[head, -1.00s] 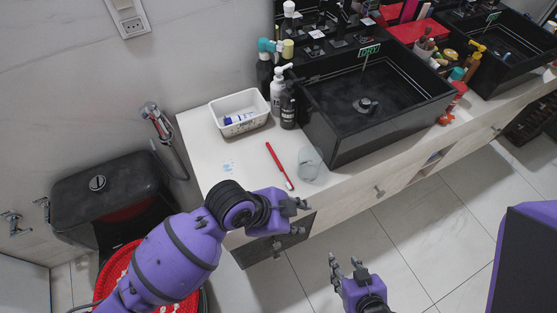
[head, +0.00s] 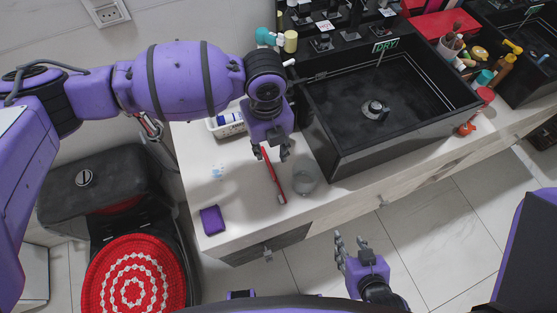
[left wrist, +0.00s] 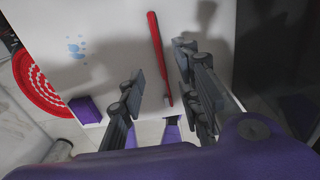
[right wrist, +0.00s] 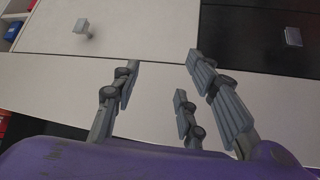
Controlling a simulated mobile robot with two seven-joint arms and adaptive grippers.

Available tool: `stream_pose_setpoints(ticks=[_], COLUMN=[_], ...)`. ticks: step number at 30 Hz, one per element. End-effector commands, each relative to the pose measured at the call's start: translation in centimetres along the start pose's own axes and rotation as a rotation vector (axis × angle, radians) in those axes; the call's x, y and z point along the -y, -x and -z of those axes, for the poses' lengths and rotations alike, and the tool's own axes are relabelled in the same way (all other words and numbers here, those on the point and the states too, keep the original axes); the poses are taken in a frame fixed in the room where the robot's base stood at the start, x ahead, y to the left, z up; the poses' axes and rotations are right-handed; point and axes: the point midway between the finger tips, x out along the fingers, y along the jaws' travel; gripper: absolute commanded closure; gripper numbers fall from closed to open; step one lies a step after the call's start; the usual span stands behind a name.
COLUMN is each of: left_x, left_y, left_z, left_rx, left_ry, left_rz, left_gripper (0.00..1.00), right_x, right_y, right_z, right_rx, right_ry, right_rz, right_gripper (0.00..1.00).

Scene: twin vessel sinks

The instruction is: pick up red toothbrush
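The red toothbrush (head: 279,187) lies on the white counter (head: 240,210), with a pale head at its near end. My left gripper (head: 270,156) is open and above the toothbrush, hiding part of its far end in the head view. In the left wrist view the toothbrush (left wrist: 158,55) lies between the spread fingers of the left gripper (left wrist: 160,72), and no contact shows. My right gripper (head: 350,250) is open and empty, in front of the counter. In the right wrist view the right gripper (right wrist: 160,85) faces cabinet fronts.
A clear glass (head: 305,181) stands just right of the toothbrush. A black vessel sink (head: 400,140) is further right. A toilet with a red patterned cover (head: 135,275) stands left of the counter.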

Motion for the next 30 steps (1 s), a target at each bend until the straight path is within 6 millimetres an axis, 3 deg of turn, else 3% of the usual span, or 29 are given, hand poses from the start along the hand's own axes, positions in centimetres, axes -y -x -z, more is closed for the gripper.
stream_pose_setpoints(ticks=[10, 19, 28, 30], left_x=[0.0, 0.1, 0.1, 0.1], left_y=[-3.2, -7.3, -7.8, -7.8], left_z=[0.0, -0.3, -0.3, -0.3], left_rx=[-0.002, 0.000, 0.001, 0.001], left_ry=[0.000, 0.000, 0.000, 0.000], left_rz=[-0.002, -0.002, 0.000, 0.000], left_gripper=[0.69, 0.69, 0.69, 0.78], right_x=[0.4, 0.9, 0.8, 0.7], right_y=[0.4, 0.3, 0.2, 0.2], right_z=[-1.5, -1.0, -0.7, -0.7], right_rx=[0.027, 0.019, 0.014, 0.014], right_ry=[0.001, -0.013, -0.014, -0.012], right_rz=[0.007, 0.009, 0.007, 0.006], right_gripper=[0.60, 0.60, 0.60, 0.60])
